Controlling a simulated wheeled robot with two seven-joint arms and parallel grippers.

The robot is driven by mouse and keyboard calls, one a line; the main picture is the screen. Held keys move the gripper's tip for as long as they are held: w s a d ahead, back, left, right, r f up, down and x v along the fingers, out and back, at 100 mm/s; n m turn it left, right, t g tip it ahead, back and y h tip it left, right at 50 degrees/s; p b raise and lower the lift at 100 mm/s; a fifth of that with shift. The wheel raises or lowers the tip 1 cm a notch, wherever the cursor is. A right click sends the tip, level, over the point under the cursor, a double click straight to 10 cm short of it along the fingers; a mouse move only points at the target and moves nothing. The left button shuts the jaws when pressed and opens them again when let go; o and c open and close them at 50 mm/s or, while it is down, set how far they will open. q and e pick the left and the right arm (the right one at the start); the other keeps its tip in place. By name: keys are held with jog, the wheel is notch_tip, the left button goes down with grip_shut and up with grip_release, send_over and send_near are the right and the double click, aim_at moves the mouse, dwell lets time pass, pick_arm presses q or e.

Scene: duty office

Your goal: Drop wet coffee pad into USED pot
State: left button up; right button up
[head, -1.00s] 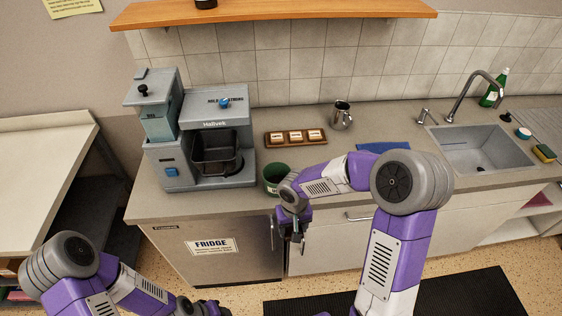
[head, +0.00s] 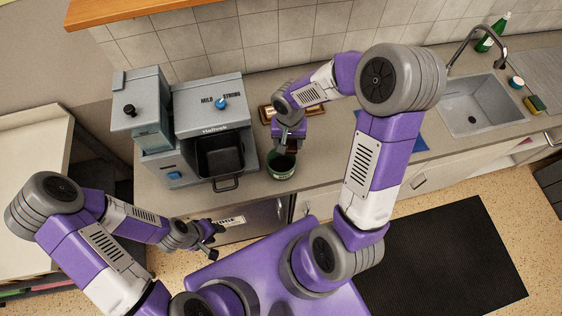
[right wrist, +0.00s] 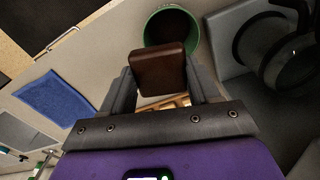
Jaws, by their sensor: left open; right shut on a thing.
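The brown, rounded-square coffee pad (right wrist: 158,70) is gripped between the fingers of my right gripper (right wrist: 158,84) in the right wrist view. The green pot (head: 281,168) stands on the counter just right of the coffee machine. In the head view my right gripper (head: 285,149) is right above the pot's far rim, pointing down. In the right wrist view the pad covers part of the pot's rim (right wrist: 148,25); the pot's inside looks dark. How high the pad is above the pot I cannot tell. My left gripper (head: 214,241) is open and empty, low in front of the fridge.
The coffee machine (head: 210,112) has its black basket (head: 220,155) sticking out close left of the pot. A wooden tray (head: 267,116) lies behind my right gripper. A blue cloth (right wrist: 55,97) lies nearby. The sink (head: 482,103) is far right.

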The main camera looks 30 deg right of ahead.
notch_tip(320, 180, down, 4)
jog(key=b, duration=0.2)
jog(key=shift+w+f+b, duration=0.1)
jog(key=shift+f+b, duration=0.15)
jog(key=shift+b, duration=0.05)
jog(key=o, duration=1.1)
notch_tip(320, 180, up, 8)
jog(key=shift+f, duration=0.2)
